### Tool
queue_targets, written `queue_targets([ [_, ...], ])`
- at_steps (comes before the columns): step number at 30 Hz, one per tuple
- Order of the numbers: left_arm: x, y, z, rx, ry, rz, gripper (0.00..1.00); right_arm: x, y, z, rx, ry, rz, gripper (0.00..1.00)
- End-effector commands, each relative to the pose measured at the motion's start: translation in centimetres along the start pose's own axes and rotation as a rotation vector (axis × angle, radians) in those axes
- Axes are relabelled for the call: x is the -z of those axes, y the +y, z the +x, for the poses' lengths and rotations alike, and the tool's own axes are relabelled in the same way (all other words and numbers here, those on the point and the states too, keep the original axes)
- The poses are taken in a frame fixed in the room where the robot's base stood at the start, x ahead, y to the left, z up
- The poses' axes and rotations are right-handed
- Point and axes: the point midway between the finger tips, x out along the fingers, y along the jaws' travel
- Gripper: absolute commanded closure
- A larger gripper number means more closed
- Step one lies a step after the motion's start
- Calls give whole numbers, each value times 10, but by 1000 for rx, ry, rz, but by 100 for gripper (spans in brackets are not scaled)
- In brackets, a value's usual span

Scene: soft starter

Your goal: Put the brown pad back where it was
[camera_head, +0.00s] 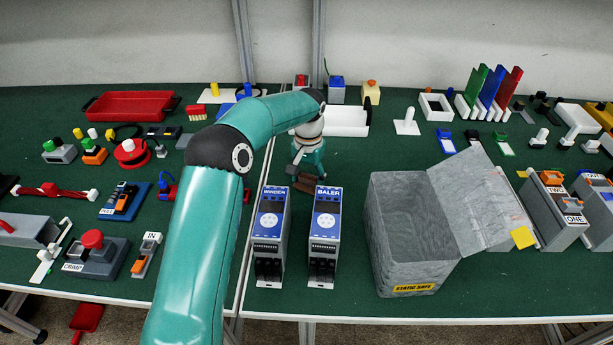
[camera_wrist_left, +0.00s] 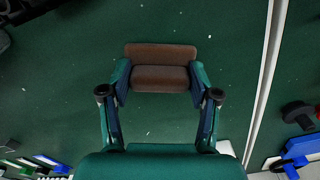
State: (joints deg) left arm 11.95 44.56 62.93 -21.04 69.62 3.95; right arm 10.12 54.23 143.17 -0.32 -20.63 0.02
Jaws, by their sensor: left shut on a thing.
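The brown pad (camera_wrist_left: 160,54) is a small block with a lighter face and a darker face. It sits between the fingertips of my left gripper (camera_wrist_left: 160,78) in the left wrist view, with one finger on each side. In the head view the left gripper (camera_head: 307,172) points down over the green table behind the two soft starters, marked WINDER (camera_head: 270,215) and BALER (camera_head: 325,215). A sliver of the brown pad (camera_head: 305,185) shows under it there. I cannot tell whether the pad touches the table. My right gripper is not in view.
A grey open box (camera_head: 400,245) marked STATIC SAFE stands at the right of the starters, its lid (camera_head: 482,200) leaning right. The table around the pad is clear in the wrist view.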

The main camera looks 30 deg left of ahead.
Motion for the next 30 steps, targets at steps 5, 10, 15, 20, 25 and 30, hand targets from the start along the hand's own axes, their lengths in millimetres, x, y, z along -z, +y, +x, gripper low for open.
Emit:
queue_targets([
  [5,0,0,2,0,0,1,30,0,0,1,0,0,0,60],
  [10,0,0,2,0,0,1,13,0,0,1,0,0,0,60],
  [15,0,0,2,0,0,1,13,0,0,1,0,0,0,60],
  [20,0,0,-2,0,1,1,13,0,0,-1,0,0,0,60],
  [25,1,0,-20,0,4,0,13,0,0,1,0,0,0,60],
  [30,1,0,-54,0,6,0,13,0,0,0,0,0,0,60],
])
